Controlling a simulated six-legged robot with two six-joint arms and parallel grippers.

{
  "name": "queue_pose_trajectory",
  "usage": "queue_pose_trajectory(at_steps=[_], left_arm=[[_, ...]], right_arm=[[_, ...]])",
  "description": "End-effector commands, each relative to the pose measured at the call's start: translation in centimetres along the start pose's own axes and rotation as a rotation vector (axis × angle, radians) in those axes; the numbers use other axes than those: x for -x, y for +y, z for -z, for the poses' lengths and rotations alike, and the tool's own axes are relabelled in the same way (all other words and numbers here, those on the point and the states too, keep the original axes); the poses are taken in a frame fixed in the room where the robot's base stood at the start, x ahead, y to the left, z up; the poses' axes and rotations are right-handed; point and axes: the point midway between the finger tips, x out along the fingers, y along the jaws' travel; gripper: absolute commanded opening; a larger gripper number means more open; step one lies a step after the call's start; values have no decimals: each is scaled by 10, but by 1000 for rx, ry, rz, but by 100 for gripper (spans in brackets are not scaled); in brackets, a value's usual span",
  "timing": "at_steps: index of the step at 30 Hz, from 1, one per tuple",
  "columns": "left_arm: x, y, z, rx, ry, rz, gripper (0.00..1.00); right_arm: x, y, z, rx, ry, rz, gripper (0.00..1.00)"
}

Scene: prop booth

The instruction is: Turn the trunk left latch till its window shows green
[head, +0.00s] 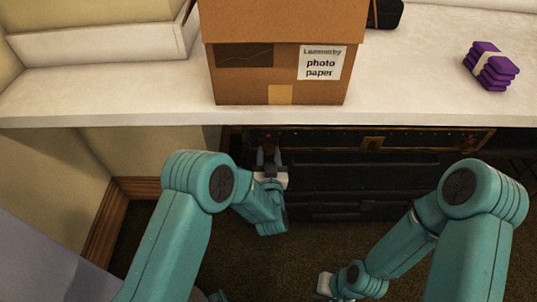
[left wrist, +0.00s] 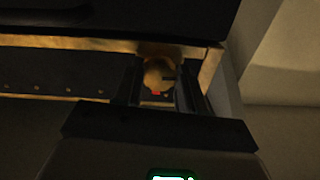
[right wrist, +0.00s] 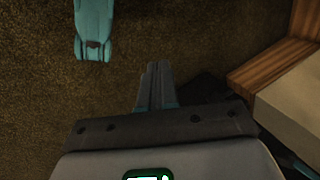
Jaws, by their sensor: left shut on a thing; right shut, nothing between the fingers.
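The black trunk (head: 350,172) with brass trim sits low under the counter; its brass-edged face also shows in the left wrist view (left wrist: 60,86). The left latch (left wrist: 158,74) is a round brass knob near the trunk's corner, with a small red window (left wrist: 156,93) at its lower edge. My left gripper (head: 268,156) reaches in under the counter, shut on the latch, one finger on each side of it. My right gripper (right wrist: 157,72) is shut and empty above the carpet; in the head view its fingers are hard to make out.
The white counter (head: 410,70) overhangs the trunk. On it stand a cardboard photo paper box (head: 232,85) and a strapped purple stack (head: 490,66). A wall with wooden baseboard (head: 104,222) is close on the left. Brown carpet (head: 300,260) lies open in front.

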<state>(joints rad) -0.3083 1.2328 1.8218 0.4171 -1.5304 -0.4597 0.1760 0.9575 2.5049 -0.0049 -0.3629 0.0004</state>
Motion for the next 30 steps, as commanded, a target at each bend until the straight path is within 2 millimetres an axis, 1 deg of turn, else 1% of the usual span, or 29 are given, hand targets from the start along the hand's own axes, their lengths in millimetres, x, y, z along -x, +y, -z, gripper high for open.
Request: queue_pose_trajectory(at_steps=[5,11,23,30], left_arm=[[-1,0,-2,57,-2,1,9],[-1,1,-3,193,-6,0,9],[-1,2,-3,569,-18,-2,9],[-1,2,-4,799,-27,-2,9]], right_arm=[[-6,2,1,-1,1,0,0],[-17,8,4,-8,8,-1,0],[-46,24,12,-30,30,-3,0],[-67,36,18,-43,46,-5,0]])
